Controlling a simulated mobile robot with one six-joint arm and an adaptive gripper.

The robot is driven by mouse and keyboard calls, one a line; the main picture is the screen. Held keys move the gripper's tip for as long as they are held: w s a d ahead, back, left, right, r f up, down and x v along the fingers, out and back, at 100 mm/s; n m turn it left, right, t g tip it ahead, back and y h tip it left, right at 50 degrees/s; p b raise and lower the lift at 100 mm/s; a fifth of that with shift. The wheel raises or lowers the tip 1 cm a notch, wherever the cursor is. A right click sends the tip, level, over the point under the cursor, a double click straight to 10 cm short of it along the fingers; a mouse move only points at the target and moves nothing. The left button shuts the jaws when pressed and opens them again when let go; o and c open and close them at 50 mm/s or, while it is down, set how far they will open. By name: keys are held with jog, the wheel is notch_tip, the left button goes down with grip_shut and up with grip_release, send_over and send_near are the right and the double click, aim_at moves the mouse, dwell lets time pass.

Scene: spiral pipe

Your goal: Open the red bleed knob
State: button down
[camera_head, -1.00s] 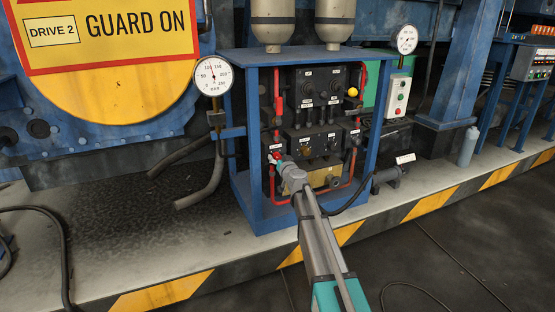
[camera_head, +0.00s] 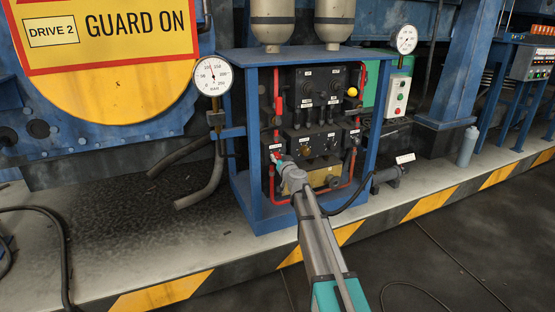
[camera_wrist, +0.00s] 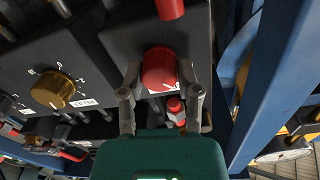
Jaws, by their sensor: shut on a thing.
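The red bleed knob (camera_wrist: 158,70) sits on a dark valve block in the wrist view, with a pale mark near its lower edge. My gripper (camera_wrist: 160,92) has one finger on each side of the knob and is shut on it. In the head view my gripper (camera_head: 277,159) reaches into the lower left of the blue frame, where only a bit of red shows at its tip. The fingers and wrist hide most of the knob there.
A brass knob (camera_wrist: 53,90) is left of the red knob. A blue frame post (camera_wrist: 285,75) stands close on the right. Red pipes (camera_head: 277,95) run inside the frame. A round gauge (camera_head: 212,76) is mounted at the frame's left, and a yellow ball (camera_head: 352,92) at its right.

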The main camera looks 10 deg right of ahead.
jog(key=shift+m, duration=0.4)
jog(key=m, duration=0.7)
jog(key=shift+m+p, duration=0.3)
jog(key=shift+m, duration=0.1)
jog(key=m, duration=0.4)
jog(key=shift+y, duration=0.3)
jog(key=m, duration=0.4)
jog(key=shift+d+m+g, duration=0.1)
jog(key=shift+m+g, duration=0.2)
jog(key=shift+g, duration=0.1)
jog(key=shift+c, duration=1.5)
grip_release()
jog(key=shift+f, duration=0.1)
